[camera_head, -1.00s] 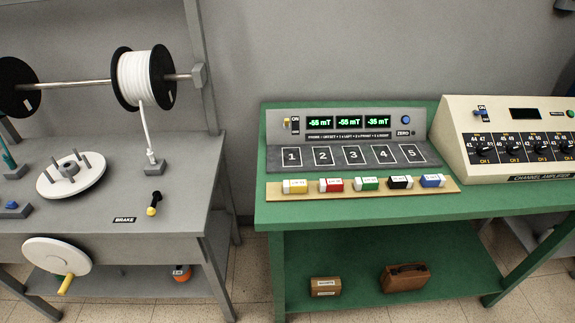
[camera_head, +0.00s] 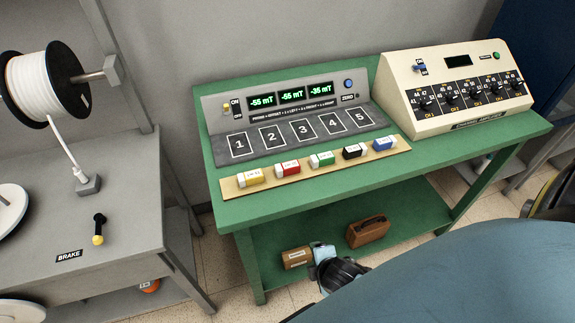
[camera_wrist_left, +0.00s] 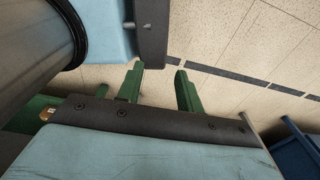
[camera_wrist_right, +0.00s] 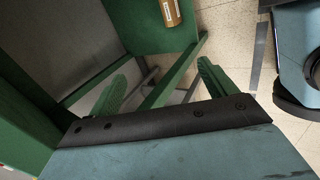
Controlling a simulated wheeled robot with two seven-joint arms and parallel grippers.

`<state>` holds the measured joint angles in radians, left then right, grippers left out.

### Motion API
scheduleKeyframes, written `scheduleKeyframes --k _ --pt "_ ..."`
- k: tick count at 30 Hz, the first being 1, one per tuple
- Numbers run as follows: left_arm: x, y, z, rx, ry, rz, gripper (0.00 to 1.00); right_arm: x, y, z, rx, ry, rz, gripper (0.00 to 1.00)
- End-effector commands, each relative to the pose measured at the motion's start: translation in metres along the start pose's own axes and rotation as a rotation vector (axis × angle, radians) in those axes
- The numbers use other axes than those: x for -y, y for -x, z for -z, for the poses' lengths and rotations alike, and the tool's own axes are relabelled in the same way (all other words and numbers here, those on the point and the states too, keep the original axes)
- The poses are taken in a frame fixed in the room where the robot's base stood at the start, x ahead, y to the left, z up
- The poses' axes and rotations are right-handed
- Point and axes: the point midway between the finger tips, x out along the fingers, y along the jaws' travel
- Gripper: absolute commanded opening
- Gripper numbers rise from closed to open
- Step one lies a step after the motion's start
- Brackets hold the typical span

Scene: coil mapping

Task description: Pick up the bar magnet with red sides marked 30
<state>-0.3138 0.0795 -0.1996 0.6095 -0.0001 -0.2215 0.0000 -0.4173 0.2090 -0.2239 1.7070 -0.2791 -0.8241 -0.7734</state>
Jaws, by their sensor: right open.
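The bar magnet with red sides (camera_head: 287,168) lies on a tan strip (camera_head: 400,147) at the front of the green bench, second from the left. It has a pale top, and its marking is too small to read. My left gripper (camera_wrist_left: 159,69) shows open and empty in its wrist view, above tiled floor. My right gripper (camera_wrist_right: 165,61) is open and empty in its wrist view, near the green bench frame. Neither gripper is at the magnet. Part of my arm shows at the lower right of the head view.
Yellow (camera_head: 250,177), green (camera_head: 321,159), black (camera_head: 354,151) and blue (camera_head: 384,143) magnets share the strip. Behind it is a panel with numbered pads (camera_head: 300,131). A channel amplifier (camera_head: 455,90) stands to the right. A brown case (camera_head: 367,231) is on the lower shelf.

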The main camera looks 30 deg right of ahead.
Motion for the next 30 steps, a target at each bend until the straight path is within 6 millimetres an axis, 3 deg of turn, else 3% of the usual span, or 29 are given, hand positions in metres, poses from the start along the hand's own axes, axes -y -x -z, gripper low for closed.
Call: scheduleKeyframes --k 1,3,8,12,18,24,30 --pt "0.001 0.004 0.004 -0.006 0.0 0.001 0.36 -0.029 0.024 0.004 0.002 0.084 -0.054 0.84" --pt "0.002 0.006 0.011 -0.016 0.0 0.002 0.36 -0.059 0.052 0.008 0.017 0.19 -0.114 0.84" --pt "0.004 0.011 0.025 -0.039 -0.001 0.005 0.36 -0.107 0.108 0.012 0.058 0.368 -0.22 0.84" --pt "0.004 0.014 0.026 -0.04 -0.001 0.005 0.36 -0.143 0.147 0.012 0.131 0.623 -0.328 0.84" --pt "0.003 0.013 0.021 -0.032 -0.001 0.004 0.36 -0.172 0.154 0.019 0.271 1.089 -0.455 0.84" --pt "0.003 0.013 0.017 -0.025 -0.001 0.003 0.36 -0.187 0.153 0.028 0.408 1.47 -0.535 0.84" --pt "0.003 0.012 0.016 -0.024 -0.001 0.003 0.36 -0.197 0.145 0.032 0.461 1.594 -0.558 0.84"
